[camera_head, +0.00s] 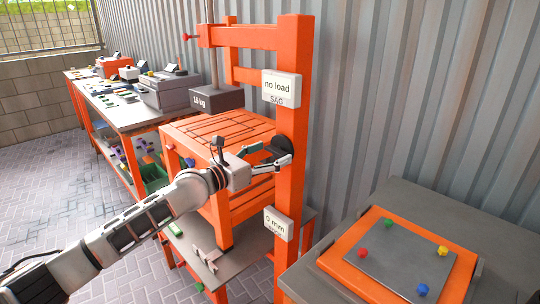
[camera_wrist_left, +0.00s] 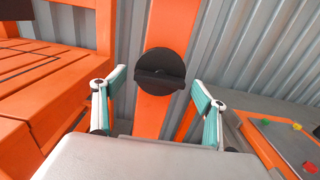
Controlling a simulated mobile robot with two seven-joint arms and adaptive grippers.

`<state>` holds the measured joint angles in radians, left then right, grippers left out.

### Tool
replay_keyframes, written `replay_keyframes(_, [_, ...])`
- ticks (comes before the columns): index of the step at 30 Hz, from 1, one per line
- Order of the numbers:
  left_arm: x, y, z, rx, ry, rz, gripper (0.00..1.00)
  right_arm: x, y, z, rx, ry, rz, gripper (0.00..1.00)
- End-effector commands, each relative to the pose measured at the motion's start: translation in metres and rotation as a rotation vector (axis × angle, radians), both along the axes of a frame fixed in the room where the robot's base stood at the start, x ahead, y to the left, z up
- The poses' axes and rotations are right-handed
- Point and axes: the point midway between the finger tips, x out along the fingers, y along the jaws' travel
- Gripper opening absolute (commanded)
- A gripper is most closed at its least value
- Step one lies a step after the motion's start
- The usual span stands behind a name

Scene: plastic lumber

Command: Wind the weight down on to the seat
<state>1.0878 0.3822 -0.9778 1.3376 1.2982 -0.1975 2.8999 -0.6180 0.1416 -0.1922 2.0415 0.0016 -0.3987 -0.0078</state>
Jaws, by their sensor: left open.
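The dark weight (camera_head: 215,100), marked 15 kg, hangs on a grey rod in an orange frame over the orange slatted seat (camera_head: 215,135). I cannot clearly see the gap under it. The label above reads "no load SAG" (camera_head: 281,88); the lower one reads "0 mm" (camera_head: 278,224). A black round knob (camera_wrist_left: 160,72) with a raised bar grip sits on the orange post (camera_head: 289,60). My left gripper (camera_head: 285,155) is open in front of the post. In the left wrist view its fingers (camera_wrist_left: 157,85) are spread either side of the knob, apparently empty. My right gripper is not in view.
A grey table at right holds an orange tray (camera_head: 350,258) with a grey plate and coloured knobs. Behind at left, a long workbench (camera_head: 125,120) carries boxes and small parts. A corrugated metal wall (camera_head: 400,90) stands close behind the frame. The paved floor at left is clear.

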Motion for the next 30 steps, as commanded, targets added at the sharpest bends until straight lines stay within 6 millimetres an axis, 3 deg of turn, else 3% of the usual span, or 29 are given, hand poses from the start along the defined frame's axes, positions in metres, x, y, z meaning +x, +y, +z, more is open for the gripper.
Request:
replay_keyframes(2, [-0.0001,0.0,0.0006,-0.001,-0.001,0.0,0.72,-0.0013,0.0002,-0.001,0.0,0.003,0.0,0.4])
replay_keyframes(6, [-0.0002,-0.0001,0.0005,-0.001,-0.001,0.0,0.38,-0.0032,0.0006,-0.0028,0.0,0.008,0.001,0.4])
replay_keyframes(7, [-0.0003,0.0,0.0004,-0.001,-0.001,0.0,0.34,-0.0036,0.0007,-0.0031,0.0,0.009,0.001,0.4])
replay_keyframes(20, [-0.0005,-0.0004,0.0002,0.041,-0.041,0.0,0.34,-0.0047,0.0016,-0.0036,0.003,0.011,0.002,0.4])
replay_keyframes(30, [-0.0008,-0.0009,-0.0005,0.217,-0.217,0.0,0.34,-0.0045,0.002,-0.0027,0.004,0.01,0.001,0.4])
